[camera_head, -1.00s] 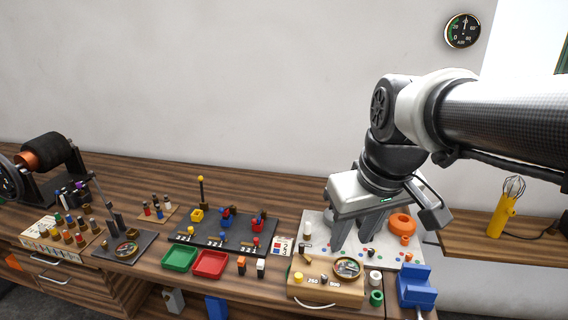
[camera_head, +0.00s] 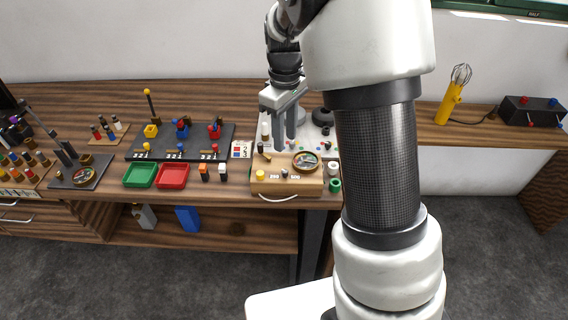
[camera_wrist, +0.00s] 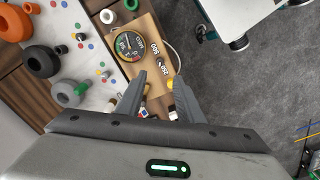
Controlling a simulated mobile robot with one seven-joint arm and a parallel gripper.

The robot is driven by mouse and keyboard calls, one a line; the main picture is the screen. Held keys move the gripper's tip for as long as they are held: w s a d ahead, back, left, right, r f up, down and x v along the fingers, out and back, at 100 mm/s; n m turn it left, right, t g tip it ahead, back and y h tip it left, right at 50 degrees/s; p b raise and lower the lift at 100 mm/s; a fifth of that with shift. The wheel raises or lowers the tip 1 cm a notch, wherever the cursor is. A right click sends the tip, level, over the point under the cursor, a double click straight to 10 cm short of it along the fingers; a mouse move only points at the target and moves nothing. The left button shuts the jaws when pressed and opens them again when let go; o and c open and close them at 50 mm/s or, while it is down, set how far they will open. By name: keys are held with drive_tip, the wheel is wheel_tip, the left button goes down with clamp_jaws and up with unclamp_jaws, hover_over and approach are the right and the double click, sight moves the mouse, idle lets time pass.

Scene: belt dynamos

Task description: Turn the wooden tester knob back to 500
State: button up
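The wooden tester (camera_head: 262,188) stands at the front edge of the bench, with a round dial (camera_head: 305,161) on top. Its small grey knob (camera_head: 284,173) sits between the printed 250 and 500; which mark it points at is too small to tell. The tester (camera_wrist: 143,25) also shows in the wrist view, with the dial (camera_wrist: 128,44) left of the labels. My gripper (camera_head: 286,136) is above and behind the tester. In the wrist view my gripper (camera_wrist: 160,77) is open and empty, its fingertips apart near the 250 label and the yellow button, not around the knob.
A white board (camera_wrist: 92,55) with coloured dots and dark and orange rings lies behind the tester. Green (camera_head: 140,176) and red (camera_head: 173,176) trays and small upright blocks (camera_head: 213,170) stand to the left. A yellow whisk-topped tool (camera_head: 449,104) is at right.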

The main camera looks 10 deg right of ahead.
sight(285, 171)
wheel_tip(285, 171, down, 12)
drive_tip(key=shift+r, duration=0.15)
drive_tip(key=shift+c, duration=0.6)
clamp_jaws()
